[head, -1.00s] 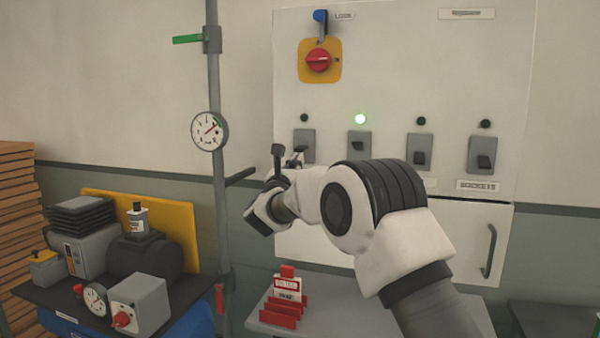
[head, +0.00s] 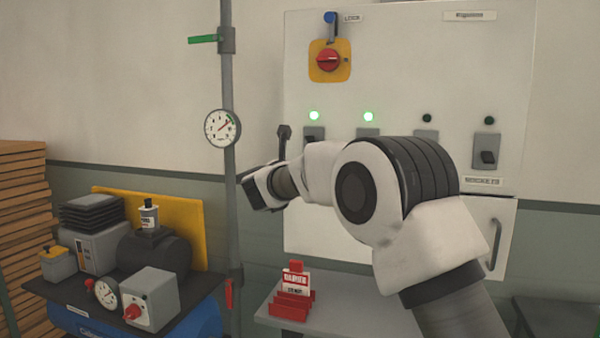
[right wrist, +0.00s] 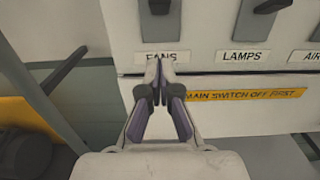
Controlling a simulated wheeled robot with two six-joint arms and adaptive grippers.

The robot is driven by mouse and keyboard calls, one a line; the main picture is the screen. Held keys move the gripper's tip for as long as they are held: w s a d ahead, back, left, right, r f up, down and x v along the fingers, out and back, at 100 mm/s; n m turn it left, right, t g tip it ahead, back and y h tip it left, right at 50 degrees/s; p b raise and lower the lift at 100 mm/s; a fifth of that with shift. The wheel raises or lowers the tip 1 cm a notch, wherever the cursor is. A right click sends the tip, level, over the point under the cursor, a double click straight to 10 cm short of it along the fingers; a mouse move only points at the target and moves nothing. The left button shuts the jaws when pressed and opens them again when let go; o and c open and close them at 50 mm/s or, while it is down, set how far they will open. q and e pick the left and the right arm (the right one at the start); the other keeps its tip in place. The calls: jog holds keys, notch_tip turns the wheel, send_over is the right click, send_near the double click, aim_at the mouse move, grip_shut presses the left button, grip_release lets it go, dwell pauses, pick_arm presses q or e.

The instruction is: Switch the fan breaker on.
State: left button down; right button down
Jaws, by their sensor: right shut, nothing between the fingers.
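The fan breaker (head: 313,133) is the leftmost of the row on the white panel, and the lamp above it (head: 314,116) glows green. Its lower body is hidden behind my right arm in the head view. In the right wrist view the breaker (right wrist: 158,25) stands above the "FANS" label, with its dark lever at the top edge. My right gripper (right wrist: 160,64) is shut and empty, with its fingertips at or just below that label, apart from the lever. My left gripper is not in view.
The lamps breaker (right wrist: 268,8) is to the right, its indicator (head: 368,116) also green. A red main switch (head: 328,60) sits above. A grey pipe with a gauge (head: 222,128) stands left of the panel. A shelf (head: 345,321) with red tags lies below.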

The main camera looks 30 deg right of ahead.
jog(key=s+a+r+b, duration=0.1)
jog(key=s+a, duration=0.3)
jog(key=a, duration=0.1)
jog(key=shift+s+r+b, duration=0.3)
jog(key=shift+r+b, duration=0.05)
jog(key=shift+b, duration=0.05)
